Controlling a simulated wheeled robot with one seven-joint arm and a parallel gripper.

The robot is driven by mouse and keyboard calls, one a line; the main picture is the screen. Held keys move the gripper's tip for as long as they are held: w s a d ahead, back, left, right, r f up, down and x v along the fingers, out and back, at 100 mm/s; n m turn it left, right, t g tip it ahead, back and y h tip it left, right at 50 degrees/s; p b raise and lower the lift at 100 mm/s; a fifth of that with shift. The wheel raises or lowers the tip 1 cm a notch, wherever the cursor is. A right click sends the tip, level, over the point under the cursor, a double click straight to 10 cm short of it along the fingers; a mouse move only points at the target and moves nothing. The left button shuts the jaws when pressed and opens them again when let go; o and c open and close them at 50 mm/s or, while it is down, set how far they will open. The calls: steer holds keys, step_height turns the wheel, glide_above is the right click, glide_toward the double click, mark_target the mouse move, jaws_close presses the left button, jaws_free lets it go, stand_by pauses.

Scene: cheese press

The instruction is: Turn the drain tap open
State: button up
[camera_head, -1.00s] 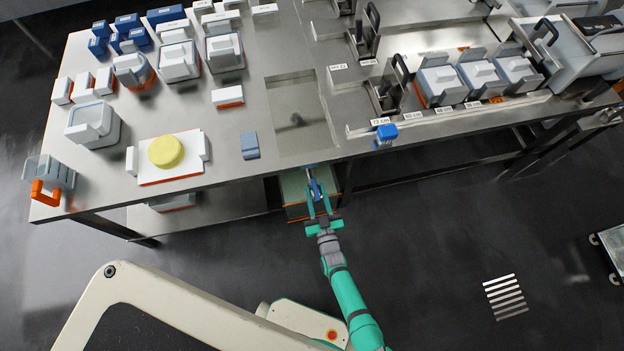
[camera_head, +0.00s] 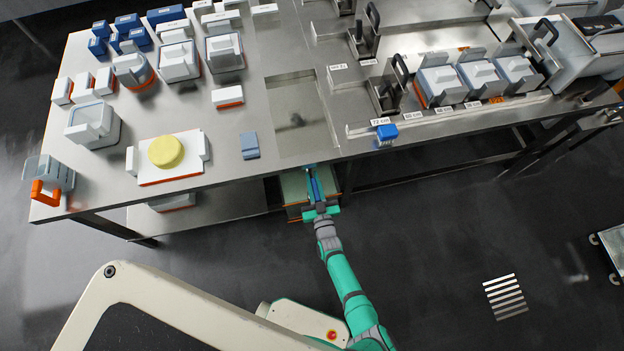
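The drain tap (camera_head: 316,186) shows as a small blue handle at the front edge of the steel table, below the sunken basin (camera_head: 297,117). My gripper (camera_head: 315,182) reaches in from below in the picture, with its teal fingers alongside the blue handle. The fingers and the handle overlap closely in this view. I cannot tell whether the fingers touch it or are closed on it. The tap's body is largely hidden by the table edge and the gripper.
A greenish container with an orange rim (camera_head: 294,190) stands under the table edge behind my gripper. A small blue block (camera_head: 387,132) sits on the front rail. A yellow cheese (camera_head: 165,152) lies on a white board.

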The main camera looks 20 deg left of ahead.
jaws_close()
steer(key=shift+a, duration=0.25)
steer(key=shift+d, duration=0.2)
